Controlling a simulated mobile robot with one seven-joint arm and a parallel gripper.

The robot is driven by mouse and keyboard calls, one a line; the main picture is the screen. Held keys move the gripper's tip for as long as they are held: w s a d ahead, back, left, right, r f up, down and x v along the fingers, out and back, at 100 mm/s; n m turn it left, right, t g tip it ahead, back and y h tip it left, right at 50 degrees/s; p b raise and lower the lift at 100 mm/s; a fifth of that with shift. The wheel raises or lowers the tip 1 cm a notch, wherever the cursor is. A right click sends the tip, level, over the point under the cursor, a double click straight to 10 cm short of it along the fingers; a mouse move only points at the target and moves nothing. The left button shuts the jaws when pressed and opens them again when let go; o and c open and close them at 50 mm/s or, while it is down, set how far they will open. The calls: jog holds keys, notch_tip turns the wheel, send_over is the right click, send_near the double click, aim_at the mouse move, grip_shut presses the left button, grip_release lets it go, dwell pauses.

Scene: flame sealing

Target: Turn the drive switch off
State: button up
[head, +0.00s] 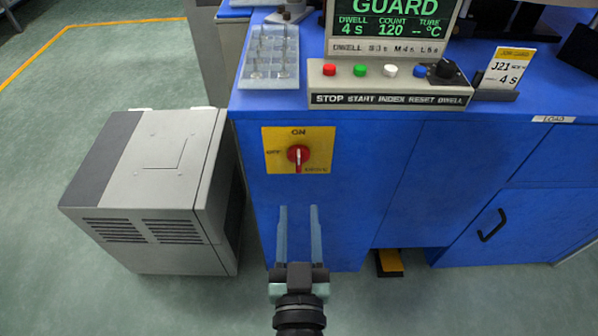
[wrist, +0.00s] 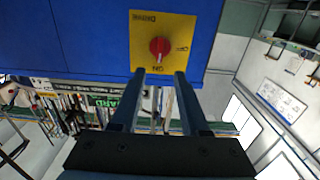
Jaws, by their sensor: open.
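The drive switch is a red rotary knob (head: 299,155) on a yellow plate (head: 325,137) on the blue cabinet front. The plate reads ON at the top and OFF at the left; a third label at lower right is hard to read. The knob's handle stands vertical, in line with ON. The wrist view shows the knob (wrist: 159,46) and the plate (wrist: 183,25) upside down, with ON nearest the fingers. My gripper (head: 298,207) is open and empty, its two fingers parallel, below the knob in the head view. It also shows in the wrist view (wrist: 160,72), apart from the knob.
A grey vented box (head: 150,190) stands on the floor left of the cabinet. Above the switch, a button panel (head: 390,84) and a clear tray (head: 268,55) sit on the blue top. A cabinet door with a black handle (head: 492,225) is at the right.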

aim_at(298, 165)
jog(key=w+b, duration=0.2)
jog(key=w, duration=0.8)
jog(key=shift+w, duration=0.15)
jog(key=shift+c, duration=0.2)
grip_shut()
